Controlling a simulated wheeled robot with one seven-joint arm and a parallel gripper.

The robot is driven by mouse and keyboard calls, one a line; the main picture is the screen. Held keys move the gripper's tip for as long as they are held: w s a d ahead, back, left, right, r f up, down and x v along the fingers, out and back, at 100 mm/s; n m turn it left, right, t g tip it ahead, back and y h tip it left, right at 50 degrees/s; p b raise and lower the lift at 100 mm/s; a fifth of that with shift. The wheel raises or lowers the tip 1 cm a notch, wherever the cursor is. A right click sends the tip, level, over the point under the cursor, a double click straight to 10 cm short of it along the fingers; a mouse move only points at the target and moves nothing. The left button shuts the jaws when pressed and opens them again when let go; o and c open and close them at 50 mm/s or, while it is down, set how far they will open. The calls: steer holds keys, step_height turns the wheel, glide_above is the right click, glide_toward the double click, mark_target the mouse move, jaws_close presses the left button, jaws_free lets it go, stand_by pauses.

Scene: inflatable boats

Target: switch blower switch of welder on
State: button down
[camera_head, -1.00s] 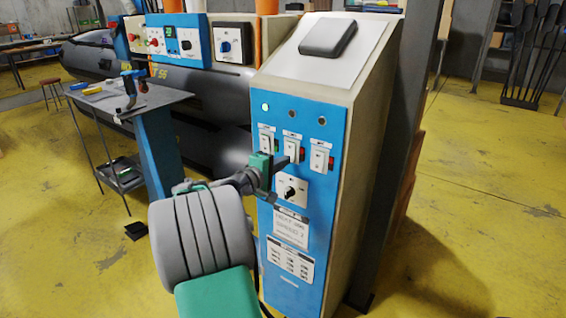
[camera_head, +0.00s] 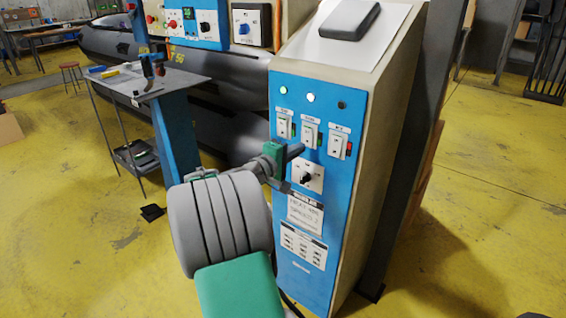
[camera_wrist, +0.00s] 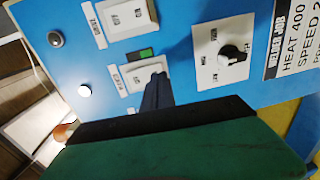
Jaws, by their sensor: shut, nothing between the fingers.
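The welder cabinet (camera_head: 395,150) has a blue front panel with three white rocker switches in a row. The left switch (camera_head: 284,124) and middle switch (camera_head: 309,134) have green markers beside them; the right switch (camera_head: 338,144) has a red one. The left lamp (camera_head: 283,90) and middle lamp (camera_head: 311,98) are lit, the right lamp (camera_head: 342,105) is dark. The switch labels are too small to read. My gripper (camera_head: 297,151) is shut and empty, its tip at the middle switch's lower edge. In the wrist view the fingers (camera_wrist: 157,92) partly cover that switch (camera_wrist: 140,75); contact is unclear.
A black rotary knob (camera_head: 306,178) sits just below my fingers on the panel. A small metal table (camera_head: 120,88) with tools stands to the left, before a grey inflatable boat (camera_head: 105,45). Open yellow floor (camera_head: 480,200) lies to the right.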

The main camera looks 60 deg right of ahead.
steer(key=w+a+f, duration=0.1)
steer(key=a, duration=1.1)
steer(key=shift+w+f, duration=0.25)
